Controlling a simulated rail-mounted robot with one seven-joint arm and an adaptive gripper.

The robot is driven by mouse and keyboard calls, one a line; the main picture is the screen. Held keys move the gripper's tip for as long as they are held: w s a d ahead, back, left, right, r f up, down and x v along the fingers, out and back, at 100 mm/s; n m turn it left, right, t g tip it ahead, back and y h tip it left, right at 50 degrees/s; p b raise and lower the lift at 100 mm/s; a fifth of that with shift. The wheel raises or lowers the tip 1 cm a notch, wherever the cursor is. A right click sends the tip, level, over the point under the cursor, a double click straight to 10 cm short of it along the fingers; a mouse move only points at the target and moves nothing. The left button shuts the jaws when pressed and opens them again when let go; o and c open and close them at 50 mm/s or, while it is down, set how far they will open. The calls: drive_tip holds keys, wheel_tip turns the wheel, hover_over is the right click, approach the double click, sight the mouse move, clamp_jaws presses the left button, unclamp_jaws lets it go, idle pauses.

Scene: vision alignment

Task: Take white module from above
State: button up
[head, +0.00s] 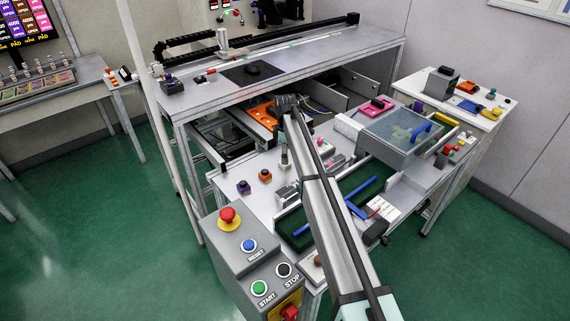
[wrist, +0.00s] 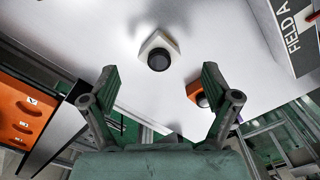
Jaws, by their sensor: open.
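The white module (wrist: 170,39) is a small white block with a round black knob on top, standing on the pale tabletop (wrist: 80,32) in the wrist view. My gripper (wrist: 160,78) is open, with its two fingers spread wide and nothing between them. The white module lies beyond the fingertips, near the middle of the gap between them in the picture. An orange module (wrist: 192,90) with a dark knob is partly hidden behind the right finger. In the head view I cannot clearly pick out the white module.
In the head view, an orange module (head: 265,175) and a purple module (head: 243,187) stand on the worktable left of my arm. A clear-lidded box (head: 395,130) is at the right. A raised bench (head: 320,62) stands behind. A control box (head: 240,245) is in front.

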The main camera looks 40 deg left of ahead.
drive_tip(key=shift+a+f+p, duration=0.15)
drive_tip(key=shift+f+p, duration=0.7)
drive_tip(key=shift+f, duration=1.45)
drive_tip(key=c, duration=1.2)
drive_tip(key=shift+c, duration=0.2)
drive_tip(key=shift+r, duration=0.15)
